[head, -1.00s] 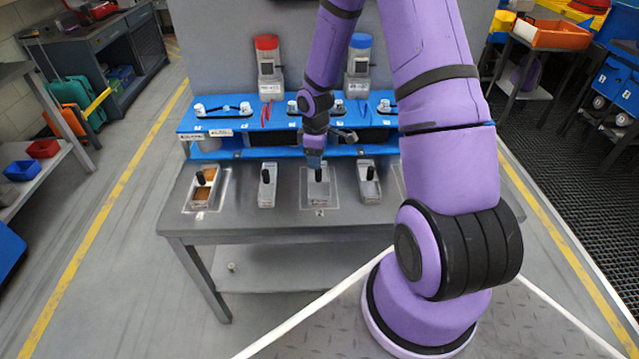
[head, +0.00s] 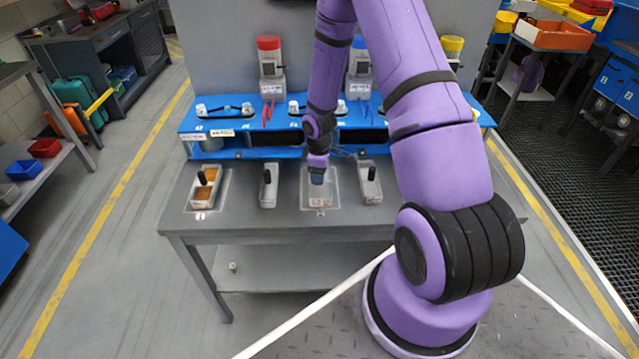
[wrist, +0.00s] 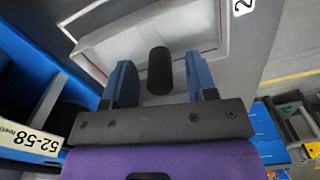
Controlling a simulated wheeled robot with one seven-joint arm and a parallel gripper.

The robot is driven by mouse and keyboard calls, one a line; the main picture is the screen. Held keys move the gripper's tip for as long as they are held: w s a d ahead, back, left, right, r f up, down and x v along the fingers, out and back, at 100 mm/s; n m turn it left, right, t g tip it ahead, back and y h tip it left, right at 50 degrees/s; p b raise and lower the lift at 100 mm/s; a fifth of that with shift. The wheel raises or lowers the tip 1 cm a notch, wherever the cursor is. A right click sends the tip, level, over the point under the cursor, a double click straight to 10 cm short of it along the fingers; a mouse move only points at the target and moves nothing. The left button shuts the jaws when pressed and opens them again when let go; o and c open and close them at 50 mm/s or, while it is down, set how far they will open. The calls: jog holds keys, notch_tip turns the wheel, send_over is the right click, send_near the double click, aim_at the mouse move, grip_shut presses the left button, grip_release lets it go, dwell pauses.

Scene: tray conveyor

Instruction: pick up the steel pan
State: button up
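A pale grey steel pan (head: 320,201) sits on the spot marked 2 on the table. It has an upright black knob (wrist: 160,70), which shows in the wrist view and is hidden by my gripper in the head view. My gripper (head: 317,180) is low over this pan, pointing down. In the wrist view, the two blue fingers of my gripper (wrist: 162,83) are apart, one on each side of the knob, with gaps visible. The pan (wrist: 130,40) looks empty, with a thin red line inside.
Similar knobbed pans stand nearby: one left (head: 268,197), one right (head: 371,192), and one with brown contents (head: 205,193) at spot 1. Behind them is a blue shelf (head: 225,127) with jars, including a red-lidded jar (head: 269,65). The grey table's front strip (head: 260,222) is clear.

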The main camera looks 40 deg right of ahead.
grip_shut()
jog(key=shift+r, duration=0.1)
